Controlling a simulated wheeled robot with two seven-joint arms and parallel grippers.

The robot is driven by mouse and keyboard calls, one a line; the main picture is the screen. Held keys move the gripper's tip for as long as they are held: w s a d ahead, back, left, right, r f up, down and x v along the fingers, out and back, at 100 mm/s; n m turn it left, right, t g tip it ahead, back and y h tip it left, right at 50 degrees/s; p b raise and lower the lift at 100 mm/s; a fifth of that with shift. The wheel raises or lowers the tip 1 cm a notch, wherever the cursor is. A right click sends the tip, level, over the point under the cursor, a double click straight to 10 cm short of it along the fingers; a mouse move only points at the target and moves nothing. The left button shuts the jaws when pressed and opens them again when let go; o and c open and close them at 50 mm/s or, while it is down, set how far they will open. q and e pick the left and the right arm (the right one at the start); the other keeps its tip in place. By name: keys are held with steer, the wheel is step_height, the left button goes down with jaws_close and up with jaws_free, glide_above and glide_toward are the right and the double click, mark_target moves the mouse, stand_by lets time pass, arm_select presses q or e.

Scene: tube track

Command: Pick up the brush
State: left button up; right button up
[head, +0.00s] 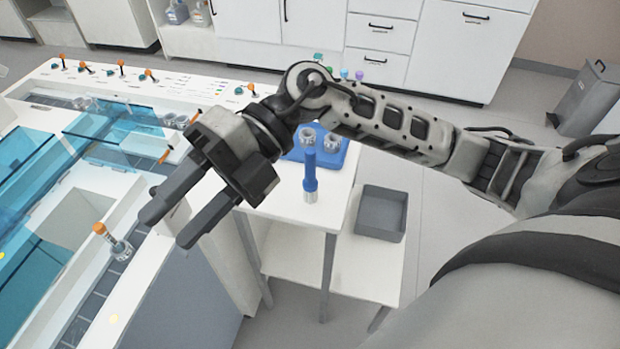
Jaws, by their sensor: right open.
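The brush (310,176) appears to be the blue-handled item with a pale, banded lower end near the front edge of a small white side table. It looks upright, and its bristles are too small to make out. My right gripper (169,228) reaches across from the right and points down-left. Its two dark fingers are apart with nothing between them. It is left of the brush, over the edge of the track bench, and not touching the brush. My left gripper is out of view.
A blue tray (350,157) with metal-coloured round parts sits behind the brush. A grey bin (379,214) is on the lower shelf. The bench (95,205) with blue transparent covers and an orange-capped tube (101,230) fills the left.

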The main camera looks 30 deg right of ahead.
steer(key=w+d+f+t+h, duration=0.1)
steer(key=w+d+h, duration=0.1)
steer(key=d+h, duration=0.25)
steer(key=w+d+f+t+h, duration=0.2)
steer(key=d+h, duration=0.2)
steer(key=d, duration=0.2)
steer(key=m+t+h, duration=0.2)
steer(key=m+h, duration=0.1)
steer(key=h, duration=0.3)
glide_toward(311, 150)
steer(key=f, duration=0.6)
steer(key=shift+s+a+f+p, duration=0.2)
steer(key=shift+a+p, duration=0.15)
steer(key=shift+w+d+f+p, duration=0.1)
steer(key=shift+w+f+p, duration=0.15)
steer(key=shift+f, duration=0.75)
steer(key=shift+w+d+f+p, duration=0.15)
steer(key=shift+w+f, duration=0.25)
steer(key=shift+f, duration=0.6)
steer(key=shift+w+f+p, duration=0.25)
steer(key=shift+w+f, duration=0.05)
steer(key=shift+f, duration=0.65)
jaws_close()
